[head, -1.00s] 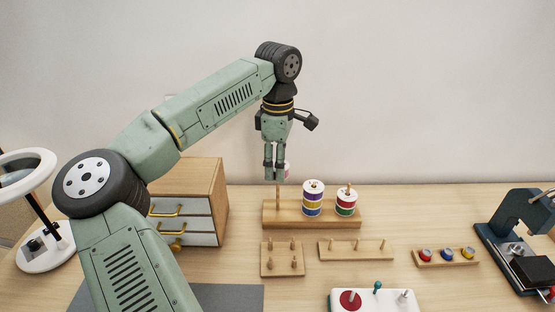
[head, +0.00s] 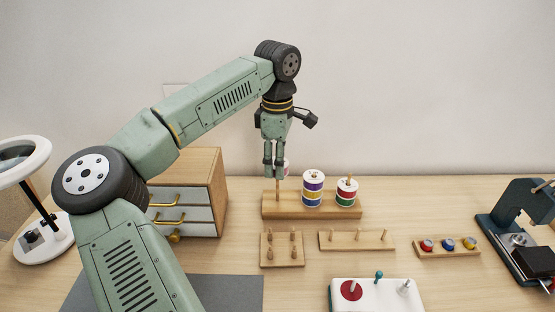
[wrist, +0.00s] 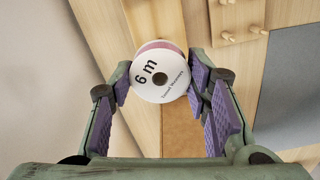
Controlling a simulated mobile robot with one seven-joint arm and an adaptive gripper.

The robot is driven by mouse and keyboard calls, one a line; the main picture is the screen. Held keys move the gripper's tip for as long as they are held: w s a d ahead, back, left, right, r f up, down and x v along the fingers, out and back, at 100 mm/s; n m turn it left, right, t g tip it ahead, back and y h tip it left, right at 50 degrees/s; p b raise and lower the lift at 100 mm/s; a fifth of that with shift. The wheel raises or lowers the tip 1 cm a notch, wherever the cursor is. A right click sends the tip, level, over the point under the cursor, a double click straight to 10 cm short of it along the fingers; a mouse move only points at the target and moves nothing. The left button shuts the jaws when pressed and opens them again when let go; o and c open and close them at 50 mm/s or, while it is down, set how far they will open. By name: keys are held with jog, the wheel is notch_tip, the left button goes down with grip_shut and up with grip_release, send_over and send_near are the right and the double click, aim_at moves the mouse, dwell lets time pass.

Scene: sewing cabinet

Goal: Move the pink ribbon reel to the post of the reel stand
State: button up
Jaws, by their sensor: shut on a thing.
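The pink ribbon reel (wrist: 160,75) is between my gripper's fingers in the wrist view, its white end face marked "6 m" towards the camera. The wooden reel stand (head: 240,206) lies below. Its left post (head: 278,188) is bare where visible and stands just under the fingers; its upper end is hard to make out there. In the wrist view the reel hides the post.
Peg boards (head: 268,262) (head: 340,247) lie in front. A drawer cabinet (head: 205,165) stands left, a sewing machine (head: 525,215) far right.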

jog(key=shift+f+b, duration=0.9)
jog(key=shift+f, duration=0.6)
jog(key=o, duration=1.1)
jog(key=shift+r, duration=0.1)
notch_tip(320, 180, up, 12)
jog(key=shift+f, duration=0.1)
jog(key=shift+s, duration=0.1)
